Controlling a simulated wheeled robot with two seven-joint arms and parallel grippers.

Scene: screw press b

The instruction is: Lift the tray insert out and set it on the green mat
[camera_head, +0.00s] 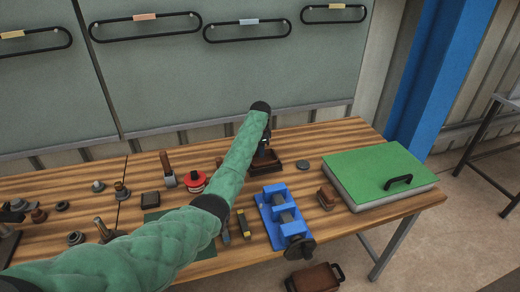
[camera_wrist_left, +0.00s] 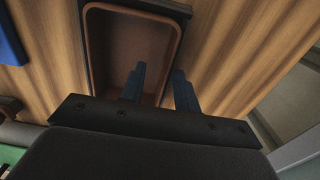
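A small dark tray (camera_head: 277,166) stands on the workbench near the back, right of centre. In the left wrist view it has a dark outer rim (camera_wrist_left: 88,40) with a brown tray insert (camera_wrist_left: 130,45) inside. My left gripper (camera_head: 264,148) points down at the tray's back side; it also shows in the left wrist view (camera_wrist_left: 160,88). Its fingers are apart, one over the insert's inside and one beyond the side wall. I cannot tell whether they touch it. A flat dark green mat (camera_head: 151,216) lies at the bench front, mostly hidden by my left arm. My right gripper is not in view.
A blue vise (camera_head: 285,212) stands in front of the tray. A green-topped case (camera_head: 365,172) with a black handle lies at right. A red round tin (camera_head: 195,181) and several tools and fittings fill the left. A brown handled box (camera_head: 316,278) is below the front edge.

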